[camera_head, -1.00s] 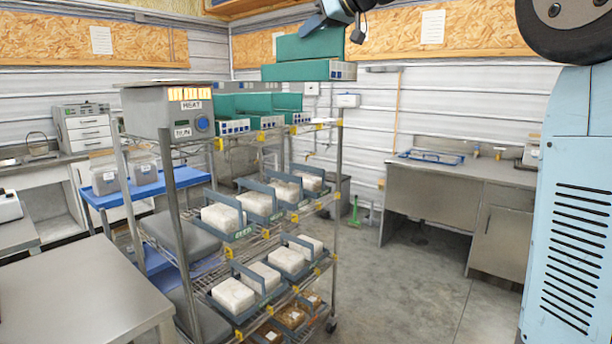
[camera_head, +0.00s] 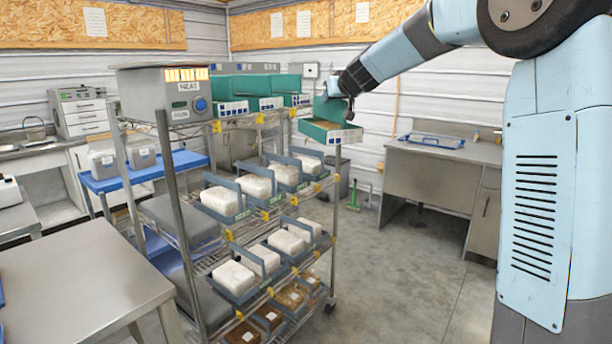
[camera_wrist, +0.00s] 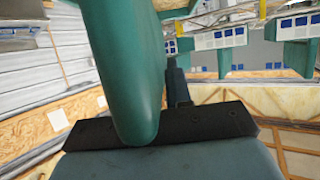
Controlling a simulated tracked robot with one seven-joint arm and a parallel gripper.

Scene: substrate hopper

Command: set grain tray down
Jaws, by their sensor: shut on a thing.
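A teal grain tray (camera_head: 318,131) hangs in the air just right of the rack's top shelf in the head view. Brown grain shows inside it, and a white-and-blue label strip runs along its front. My gripper (camera_head: 343,97) is shut on the tray's raised teal back part. In the wrist view, the tray's teal wall (camera_wrist: 128,75) fills the upper middle and runs down to the dark gripper bar. The fingertips are mostly hidden. Other teal trays (camera_head: 265,84) stand side by side on the rack's top shelf; they also show in the wrist view (camera_wrist: 222,38).
The wire rack (camera_head: 166,190) holds white blocks (camera_head: 221,200) in blue-grey carriers below. A grey heater box (camera_head: 150,92) stands at its top left. A steel table (camera_head: 75,270) is front left, a bench (camera_head: 436,170) back right.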

